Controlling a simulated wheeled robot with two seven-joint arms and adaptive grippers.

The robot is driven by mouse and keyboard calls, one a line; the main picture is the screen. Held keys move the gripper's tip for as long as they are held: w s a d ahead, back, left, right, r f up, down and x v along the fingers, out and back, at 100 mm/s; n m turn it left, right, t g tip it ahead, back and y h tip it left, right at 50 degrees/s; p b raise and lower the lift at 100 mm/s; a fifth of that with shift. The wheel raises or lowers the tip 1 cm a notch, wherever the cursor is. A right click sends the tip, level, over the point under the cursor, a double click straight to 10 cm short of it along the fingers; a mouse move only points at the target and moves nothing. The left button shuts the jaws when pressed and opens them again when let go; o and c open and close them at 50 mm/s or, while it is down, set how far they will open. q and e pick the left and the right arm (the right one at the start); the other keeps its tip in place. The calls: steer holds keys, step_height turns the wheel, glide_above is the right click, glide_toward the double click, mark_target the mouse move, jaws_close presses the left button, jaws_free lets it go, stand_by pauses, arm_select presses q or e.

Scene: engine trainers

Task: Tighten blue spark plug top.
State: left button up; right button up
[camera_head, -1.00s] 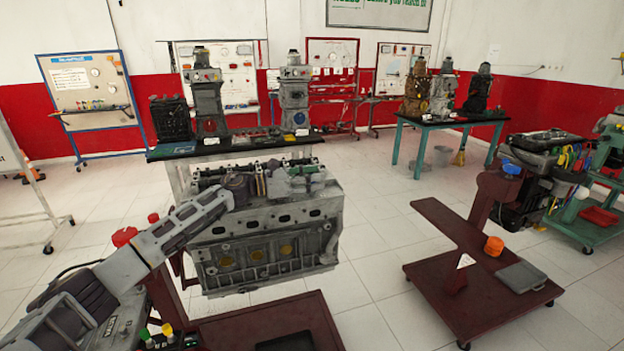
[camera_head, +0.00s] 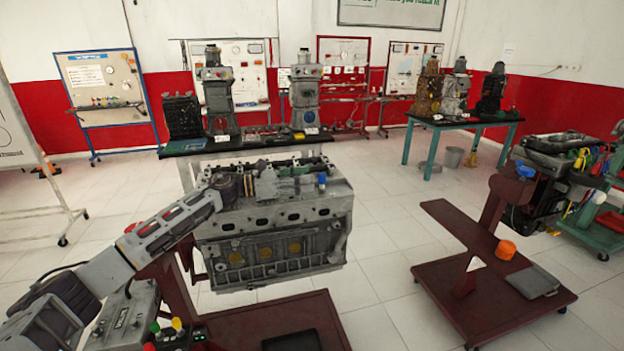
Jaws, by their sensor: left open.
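A grey engine block (camera_head: 275,215) is on a dark red stand in the middle. A small blue piece (camera_head: 321,180) shows on its top at the right; it may be the blue spark plug top, but it is too small to tell. My left arm comes in from the lower left. Its dark left gripper (camera_head: 246,184) is over the left part of the block's top, left of the blue piece and apart from it. The gripper is open; its fingertips are hard to tell from the engine parts behind. My right gripper is not in view.
A second dark red stand (camera_head: 465,228) at the right carries another engine, a blue cap (camera_head: 525,171) and an orange knob (camera_head: 505,250). A black-topped table (camera_head: 255,142) with engine models is behind the block. White floor is clear between the stands.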

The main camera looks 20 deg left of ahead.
arm_select(q)
steer(key=shift+v, duration=3)
